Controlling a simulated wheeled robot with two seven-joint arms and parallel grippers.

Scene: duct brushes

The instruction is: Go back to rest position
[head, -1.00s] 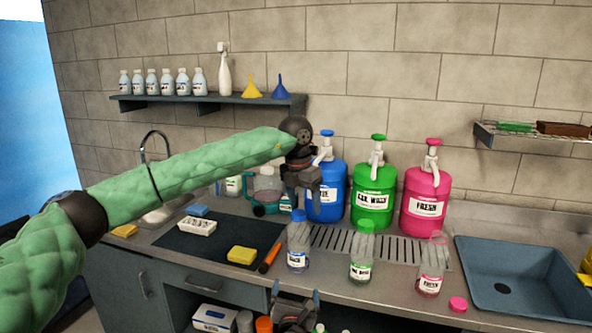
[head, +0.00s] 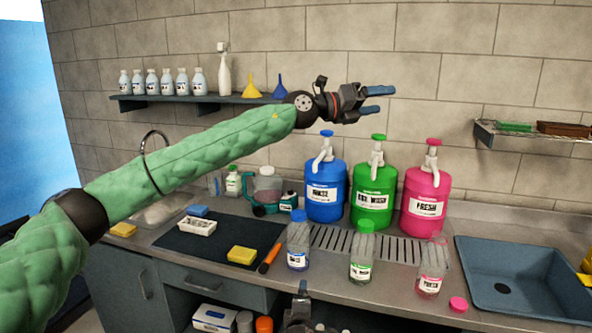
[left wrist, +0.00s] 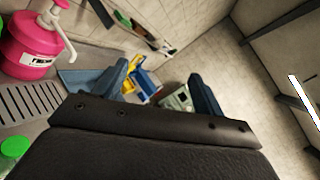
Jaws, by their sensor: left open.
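My left gripper (head: 377,99) is open and empty, raised in front of the tiled wall above the blue, green and pink jugs. Its fingers point right in the head view. In the left wrist view the two blue-grey fingers (left wrist: 162,82) stand wide apart with nothing held between them. My right gripper (head: 303,300) shows only in part at the bottom edge of the head view, in front of the counter, and its jaws are not clear.
Below my left gripper stand the blue jug (head: 325,194), green jug (head: 372,205) and pink jug (head: 424,207) with pumps. Small bottles (head: 362,258) stand in front. A shelf (head: 190,99) is behind my arm, a sink (head: 520,275) at right. Air around the gripper is clear.

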